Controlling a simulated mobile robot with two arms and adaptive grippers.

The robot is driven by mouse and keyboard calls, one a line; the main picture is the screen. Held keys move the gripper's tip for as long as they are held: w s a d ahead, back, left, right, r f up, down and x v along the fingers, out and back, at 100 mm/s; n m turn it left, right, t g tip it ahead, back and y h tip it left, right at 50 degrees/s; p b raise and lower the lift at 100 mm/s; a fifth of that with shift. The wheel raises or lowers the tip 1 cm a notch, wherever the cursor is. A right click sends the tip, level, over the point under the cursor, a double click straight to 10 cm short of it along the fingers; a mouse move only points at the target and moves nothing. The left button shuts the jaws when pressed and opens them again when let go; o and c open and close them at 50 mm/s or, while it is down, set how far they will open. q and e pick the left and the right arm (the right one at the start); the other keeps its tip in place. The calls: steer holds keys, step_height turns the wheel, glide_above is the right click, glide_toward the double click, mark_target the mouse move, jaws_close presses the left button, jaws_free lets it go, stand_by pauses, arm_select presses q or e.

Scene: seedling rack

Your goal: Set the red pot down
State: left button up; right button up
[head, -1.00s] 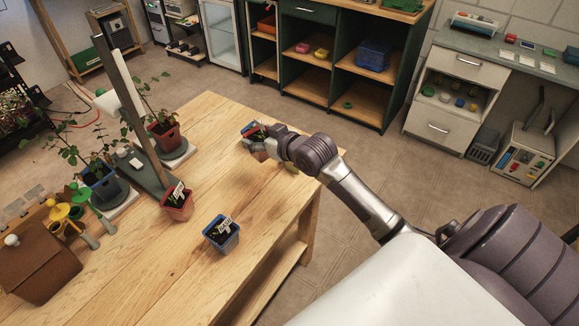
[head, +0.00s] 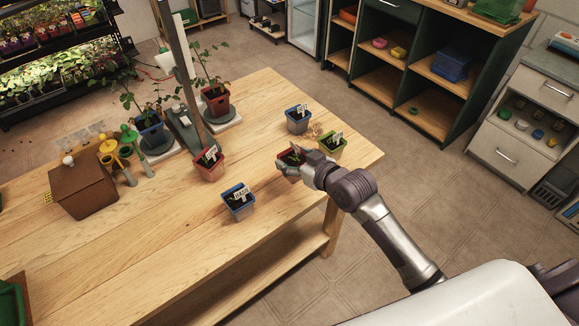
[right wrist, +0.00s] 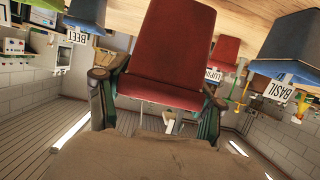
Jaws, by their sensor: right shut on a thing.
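The red pot (head: 285,166) with a white tag is in my right gripper (head: 291,173), over the right part of the wooden table. In the right wrist view the red pot (right wrist: 172,50) fills the middle, upside down in the picture, with a finger of my right gripper (right wrist: 157,92) on each side. Its base is cut off at the picture's top edge, and I cannot tell whether it touches the table. My left gripper is not in view.
On the table (head: 130,245), a blue pot (head: 297,126) and a green pot (head: 331,153) stand beyond the gripper. Another red pot (head: 208,172) stands left, and a blue basil pot (head: 240,212) front left. Bare wood lies between them and the held pot.

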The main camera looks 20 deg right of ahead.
steer(key=shift+x, duration=1.1)
steer(key=shift+w+f, duration=0.1)
steer(key=shift+f, duration=2.05)
steer(key=shift+f, duration=0.2)
steer(key=o, duration=1.2)
steer(key=shift+r, duration=0.15)
